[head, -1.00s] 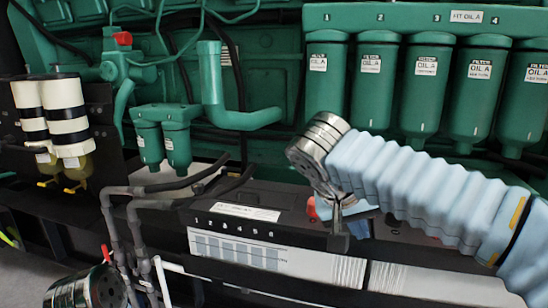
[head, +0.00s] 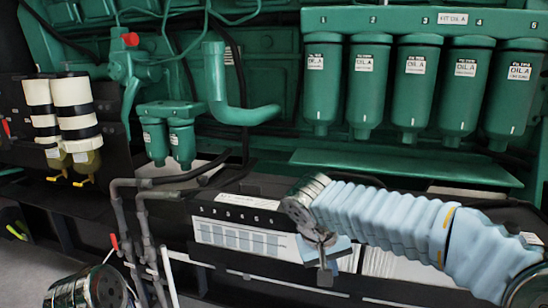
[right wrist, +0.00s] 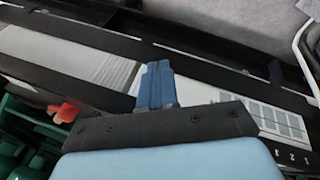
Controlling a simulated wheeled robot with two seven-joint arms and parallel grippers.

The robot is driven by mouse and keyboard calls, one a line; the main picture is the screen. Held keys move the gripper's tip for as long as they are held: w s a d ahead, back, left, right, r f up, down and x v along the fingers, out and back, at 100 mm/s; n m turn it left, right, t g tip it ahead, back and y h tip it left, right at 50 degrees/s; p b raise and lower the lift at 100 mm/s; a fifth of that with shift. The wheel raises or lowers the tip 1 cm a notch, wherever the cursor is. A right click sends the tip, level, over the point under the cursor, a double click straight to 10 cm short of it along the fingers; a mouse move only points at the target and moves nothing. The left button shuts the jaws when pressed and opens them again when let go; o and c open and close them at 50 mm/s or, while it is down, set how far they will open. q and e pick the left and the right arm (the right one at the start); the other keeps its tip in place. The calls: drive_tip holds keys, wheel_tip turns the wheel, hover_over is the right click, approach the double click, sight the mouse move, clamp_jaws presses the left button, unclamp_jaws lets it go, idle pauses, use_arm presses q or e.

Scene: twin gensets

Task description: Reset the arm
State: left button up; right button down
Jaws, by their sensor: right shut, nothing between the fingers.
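My right gripper (head: 326,268) hangs from the metal wrist of my blue-sleeved right arm, in front of the low dark rail below the green engine. In the right wrist view its blue fingers (right wrist: 156,84) are pressed together with nothing between them. They point over the black-and-white panel and touch nothing that I can make out. My left gripper is out of view; only a metal link of my left arm shows at the bottom left of the head view.
A row of green oil filters (head: 415,85) hangs above a green ledge (head: 400,168). Grey pipes (head: 143,225) and a numbered panel (head: 240,236) stand left of my right gripper. Cream-and-black filters (head: 78,110) are at the far left. Grey floor shows at lower left.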

drive_tip(key=s+a+f+n+g+y, duration=0.1)
drive_tip(key=s+a+f+g+y, duration=0.15)
drive_tip(key=f, duration=1.15)
drive_tip(key=s+a+f+g+y, duration=0.1)
drive_tip(key=s+a+f+y, duration=0.15)
drive_tip(key=f, duration=1.15)
drive_tip(key=s+d+f+m+t+y, duration=0.1)
drive_tip(key=s+d+f+m+y, duration=0.1)
drive_tip(key=s+f, duration=1.2)
drive_tip(key=shift+d+f+m, duration=0.8)
drive_tip(key=shift+d+m, duration=0.1)
drive_tip(key=shift+d, duration=0.2)
